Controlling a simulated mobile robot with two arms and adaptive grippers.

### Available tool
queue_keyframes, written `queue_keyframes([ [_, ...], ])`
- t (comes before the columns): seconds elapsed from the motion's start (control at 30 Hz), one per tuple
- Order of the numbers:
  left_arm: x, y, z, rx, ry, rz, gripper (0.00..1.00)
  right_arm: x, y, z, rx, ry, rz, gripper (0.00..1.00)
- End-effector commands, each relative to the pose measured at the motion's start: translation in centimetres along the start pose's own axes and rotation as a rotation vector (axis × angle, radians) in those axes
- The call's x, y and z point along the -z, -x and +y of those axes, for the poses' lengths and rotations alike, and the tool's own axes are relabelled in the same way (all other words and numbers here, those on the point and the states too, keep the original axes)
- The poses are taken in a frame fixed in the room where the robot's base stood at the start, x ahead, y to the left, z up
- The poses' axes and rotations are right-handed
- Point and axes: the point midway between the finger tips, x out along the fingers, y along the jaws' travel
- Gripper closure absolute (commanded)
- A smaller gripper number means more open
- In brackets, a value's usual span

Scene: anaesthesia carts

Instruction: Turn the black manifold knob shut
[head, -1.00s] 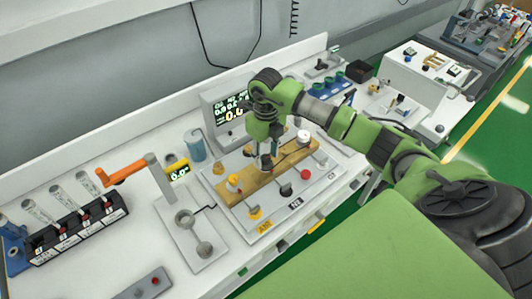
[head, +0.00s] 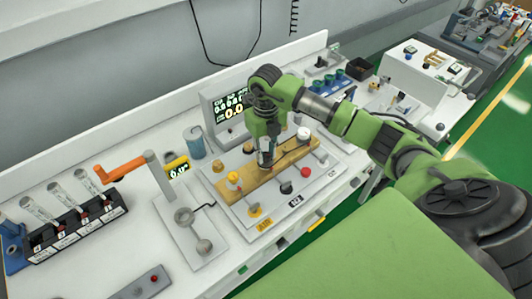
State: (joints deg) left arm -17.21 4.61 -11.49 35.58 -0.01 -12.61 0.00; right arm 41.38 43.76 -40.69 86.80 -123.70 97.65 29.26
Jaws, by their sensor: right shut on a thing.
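The brass manifold bar (head: 283,159) lies on a light panel in the middle of the bench. A yellow knob (head: 234,179) stands near its left end and a white knob (head: 303,133) near its right end. My right gripper (head: 266,162) points down at the bar between these two knobs. It is shut on the black knob there, which its fingers mostly hide. The knob's exact angle cannot be made out. My left gripper is not in view.
A display (head: 232,110) stands behind the bar, and a blue-grey cylinder (head: 194,143) is left of it. An orange handle (head: 118,168) on a post stands further left. Yellow, black and red fittings (head: 305,172) line the panel's front.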

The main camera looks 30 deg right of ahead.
Motion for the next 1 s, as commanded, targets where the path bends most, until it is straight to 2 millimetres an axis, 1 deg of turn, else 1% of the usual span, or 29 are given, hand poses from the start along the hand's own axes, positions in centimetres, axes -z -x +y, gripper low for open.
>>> queue_keyframes([
  [0.2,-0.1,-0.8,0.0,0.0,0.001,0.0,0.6,-0.1,0.0,-0.1,0.001,-0.199,-0.003,1.0],
  [0.6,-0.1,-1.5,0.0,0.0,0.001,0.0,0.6,-0.1,0.1,0.0,0.0,-0.567,-0.004,1.0],
  [0.8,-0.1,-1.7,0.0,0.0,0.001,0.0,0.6,-0.1,0.1,0.0,0.0,-0.713,-0.004,1.0],
  [1.0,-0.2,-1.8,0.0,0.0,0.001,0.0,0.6,-0.1,0.1,0.0,-0.001,-0.812,-0.004,1.0],
])
